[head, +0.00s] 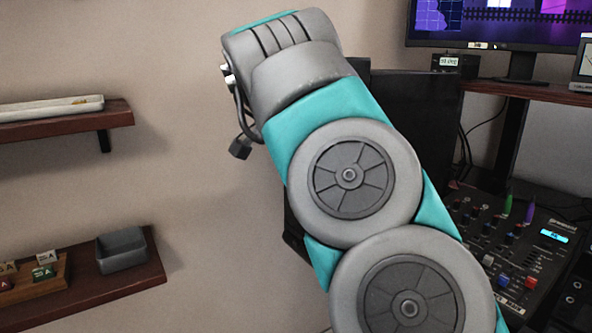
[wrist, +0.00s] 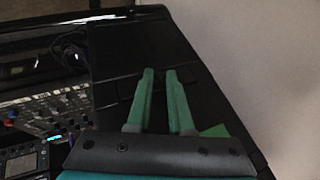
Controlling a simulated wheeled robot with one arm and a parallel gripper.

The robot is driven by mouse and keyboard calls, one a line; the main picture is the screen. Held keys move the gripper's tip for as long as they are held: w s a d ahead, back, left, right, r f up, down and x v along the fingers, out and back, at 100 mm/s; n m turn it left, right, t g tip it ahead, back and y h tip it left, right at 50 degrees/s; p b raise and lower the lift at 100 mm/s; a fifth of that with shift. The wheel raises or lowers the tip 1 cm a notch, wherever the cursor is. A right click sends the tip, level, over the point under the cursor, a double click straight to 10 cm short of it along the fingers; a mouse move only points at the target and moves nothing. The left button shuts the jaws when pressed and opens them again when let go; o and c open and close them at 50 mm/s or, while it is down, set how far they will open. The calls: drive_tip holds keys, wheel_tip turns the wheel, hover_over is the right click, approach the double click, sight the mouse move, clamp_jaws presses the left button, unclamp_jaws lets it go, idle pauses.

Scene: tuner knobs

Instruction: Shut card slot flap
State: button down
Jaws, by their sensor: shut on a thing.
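My gripper (wrist: 160,73) shows in the wrist view as two green fingers a small gap apart, reaching over a black panel (wrist: 116,62). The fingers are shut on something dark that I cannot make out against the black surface. Faint seams and a small rectangular outline show on the panel by the fingertips; I cannot tell which part is the card slot flap or how far it stands open. In the head view my arm hides the gripper, and a black cabinet (head: 425,115) shows behind the arm.
A mixer with knobs and sliders (head: 515,245) stands at the right, below a shelf with a monitor (head: 490,25). Two wooden wall shelves are at the left; the lower holds a grey box (head: 122,250). The wall between is bare.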

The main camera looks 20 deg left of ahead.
drive_tip(key=c, duration=1.1)
unclamp_jaws()
drive_tip(key=shift+r, duration=0.1)
drive_tip(key=shift+v, duration=3.8)
drive_tip(key=shift+s, duration=0.1)
